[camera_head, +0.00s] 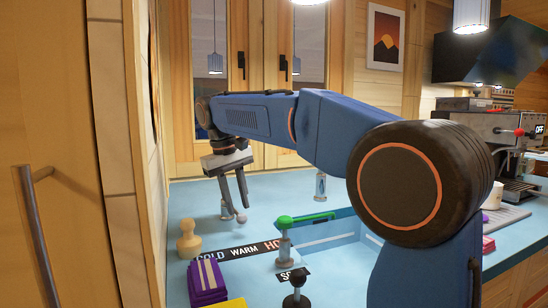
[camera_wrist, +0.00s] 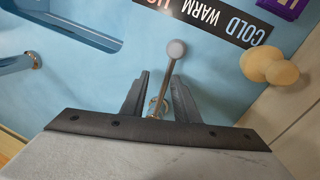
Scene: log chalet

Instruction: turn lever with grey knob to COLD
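The lever's grey knob (camera_wrist: 177,49) sits at the end of a thin metal rod, which points toward the word WARM on the black label (camera_wrist: 236,26). The knob also shows in the head view (camera_head: 241,219), below my gripper (camera_head: 234,192). In the wrist view, my gripper (camera_wrist: 161,76) has its two fingers apart, one on each side of the rod near its base. The rod lies closer to the right finger; I cannot tell whether they touch. The label (camera_head: 240,250) reads COLD, WARM and HO, the rest hidden in the head view. The lever's base is partly hidden between the fingers.
A wooden peg-shaped piece (camera_head: 188,240) stands beside the COLD end. A sink (camera_head: 345,232) lies to the right. A wall borders the counter's left side.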

